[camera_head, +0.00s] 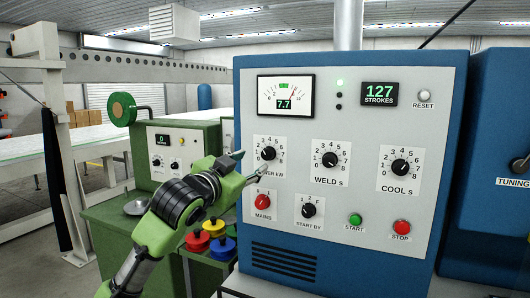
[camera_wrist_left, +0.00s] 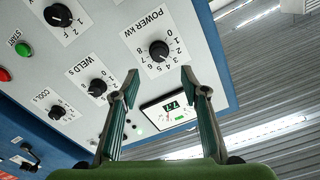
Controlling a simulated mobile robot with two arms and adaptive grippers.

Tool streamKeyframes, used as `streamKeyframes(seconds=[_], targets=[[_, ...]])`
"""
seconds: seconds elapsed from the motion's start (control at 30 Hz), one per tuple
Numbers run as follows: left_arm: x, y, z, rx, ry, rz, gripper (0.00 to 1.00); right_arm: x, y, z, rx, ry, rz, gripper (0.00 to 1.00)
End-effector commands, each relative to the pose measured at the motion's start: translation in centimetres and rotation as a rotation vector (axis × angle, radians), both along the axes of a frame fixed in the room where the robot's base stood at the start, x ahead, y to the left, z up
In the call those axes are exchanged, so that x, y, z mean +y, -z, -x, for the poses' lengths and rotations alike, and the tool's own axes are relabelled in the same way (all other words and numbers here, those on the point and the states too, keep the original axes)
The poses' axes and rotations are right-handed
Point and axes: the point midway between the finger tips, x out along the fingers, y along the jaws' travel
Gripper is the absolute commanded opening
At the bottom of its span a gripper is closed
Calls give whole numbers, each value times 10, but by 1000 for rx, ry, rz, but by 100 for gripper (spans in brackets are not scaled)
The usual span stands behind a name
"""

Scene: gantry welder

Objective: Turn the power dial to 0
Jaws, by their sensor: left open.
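The power dial (camera_head: 268,153) is a round black knob on a white scale plate, at the upper left of the grey panel. It also shows in the left wrist view (camera_wrist_left: 159,50), labelled POWER kW; its exact pointer setting is too small to read. The meter (camera_head: 285,98) above it shows 7.7. My left gripper (camera_head: 251,163) is open and empty, its fingers spread toward the dial. In the left wrist view its fingertips (camera_wrist_left: 160,76) stand apart, with the dial seen between and beyond them, not gripped. In the head view the lower finger overlaps the plate's label.
The WELD dial (camera_head: 330,159), COOL dial (camera_head: 400,166), red MAINS knob (camera_head: 263,201) and START BY knob (camera_head: 309,210) are close by. A green cabinet (camera_head: 120,225) with coloured knobs stands at left. A blue cabinet (camera_head: 500,110) stands at right.

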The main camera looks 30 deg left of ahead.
Motion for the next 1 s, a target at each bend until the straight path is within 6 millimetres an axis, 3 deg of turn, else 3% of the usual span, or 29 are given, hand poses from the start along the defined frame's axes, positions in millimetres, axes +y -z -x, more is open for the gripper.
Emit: streamKeyframes(seconds=[0.17,0.4,0.6,0.9,1.0], targets=[[1,-3,-41,4,1,2,41,-3,-18,1,2,-2,4,41],[4,-2,-79,3,1,1,41,-5,-32,-19,-29,-2,4,41],[4,-1,-93,0,1,-1,41,-5,-35,-21,-31,-1,5,41],[5,1,-94,0,1,-1,41,-6,-35,-14,-21,0,6,41],[5,1,-94,1,0,-1,15,-6,-34,-12,-18,0,6,41]])
